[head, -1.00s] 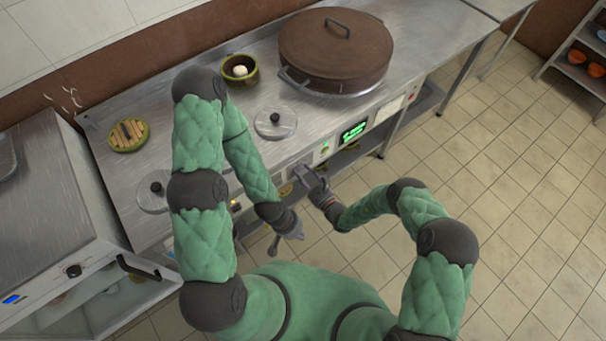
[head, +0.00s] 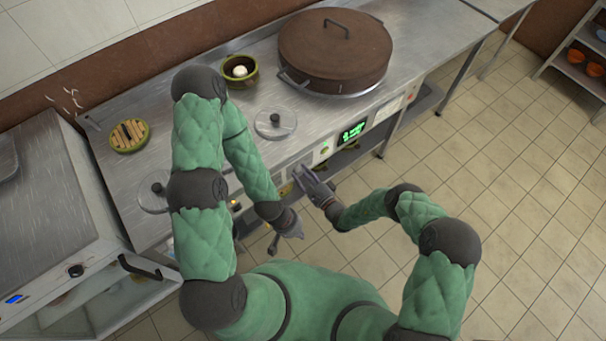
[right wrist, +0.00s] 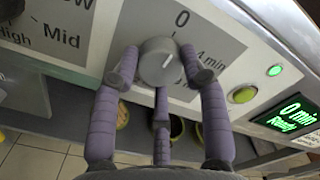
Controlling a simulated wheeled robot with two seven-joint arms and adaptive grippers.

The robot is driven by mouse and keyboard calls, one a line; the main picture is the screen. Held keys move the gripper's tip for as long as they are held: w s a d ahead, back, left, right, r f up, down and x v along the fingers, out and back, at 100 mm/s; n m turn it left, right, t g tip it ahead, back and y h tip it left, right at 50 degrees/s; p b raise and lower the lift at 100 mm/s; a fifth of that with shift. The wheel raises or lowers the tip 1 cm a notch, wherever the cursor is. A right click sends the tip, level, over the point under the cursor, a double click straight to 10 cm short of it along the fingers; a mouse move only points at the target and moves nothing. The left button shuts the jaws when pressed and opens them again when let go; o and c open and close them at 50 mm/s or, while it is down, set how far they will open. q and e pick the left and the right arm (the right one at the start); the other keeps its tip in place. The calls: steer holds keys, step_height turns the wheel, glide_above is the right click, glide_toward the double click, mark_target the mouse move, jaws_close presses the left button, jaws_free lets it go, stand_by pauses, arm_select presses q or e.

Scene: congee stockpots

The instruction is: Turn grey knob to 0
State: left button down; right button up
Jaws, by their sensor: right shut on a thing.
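The grey knob (right wrist: 158,63) is round, on the white front panel of the counter, in the right wrist view. In the head view my right gripper (head: 304,175) is at the counter front and hides the knob. My left gripper (head: 286,237) hangs empty in front of the counter, fingers spread.
A green display (right wrist: 292,113) reads 0 min Ready, beside a lit green light (right wrist: 274,70) and a yellow-green button (right wrist: 242,95).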

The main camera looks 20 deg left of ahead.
steer(key=shift+w+d, duration=0.15)
stand_by(0.3)
steer(key=o, duration=1.1)
steer(key=shift+o, duration=0.2)
steer(key=v, duration=1.2)
